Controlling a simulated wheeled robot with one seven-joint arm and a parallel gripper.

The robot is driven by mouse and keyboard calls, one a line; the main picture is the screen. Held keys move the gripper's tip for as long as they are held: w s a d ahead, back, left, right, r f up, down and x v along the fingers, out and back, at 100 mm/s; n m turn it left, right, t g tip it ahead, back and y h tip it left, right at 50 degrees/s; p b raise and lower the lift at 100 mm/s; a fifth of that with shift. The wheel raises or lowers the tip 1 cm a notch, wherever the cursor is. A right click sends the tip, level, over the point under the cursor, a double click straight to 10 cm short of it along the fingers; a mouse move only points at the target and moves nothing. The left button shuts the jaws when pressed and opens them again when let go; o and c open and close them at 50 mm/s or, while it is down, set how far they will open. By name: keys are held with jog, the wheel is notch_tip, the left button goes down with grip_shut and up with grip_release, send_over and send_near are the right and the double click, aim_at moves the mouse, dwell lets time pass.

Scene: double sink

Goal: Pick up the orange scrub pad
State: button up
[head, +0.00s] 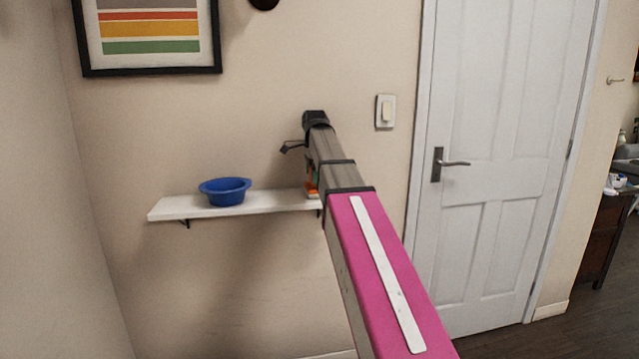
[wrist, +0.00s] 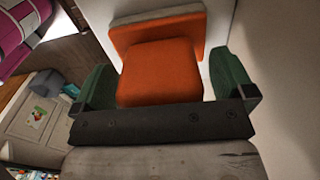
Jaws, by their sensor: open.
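The orange scrub pad (wrist: 158,72) shows large in the wrist view. It has an orange block at the front and a wider orange part with a pale layer behind it. My gripper (wrist: 168,82) is open, with one green finger on each side of the orange block. A small gap shows at each side, but I cannot tell whether either finger touches. In the head view the pad (head: 312,190) is a small orange patch at the right end of the white shelf (head: 170,208), partly hidden by my arm. My gripper there is mostly hidden too.
A blue bowl (head: 225,192) stands on the shelf, left of the pad with bare shelf between. The wall is close behind the shelf, with a light switch (head: 385,111) to the right and a framed picture (head: 150,40) above. A white door (head: 500,150) is further right.

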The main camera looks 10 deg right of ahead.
jog(key=shift+f, duration=0.15)
jog(key=c, duration=1.1)
jog(key=shift+o, duration=0.2)
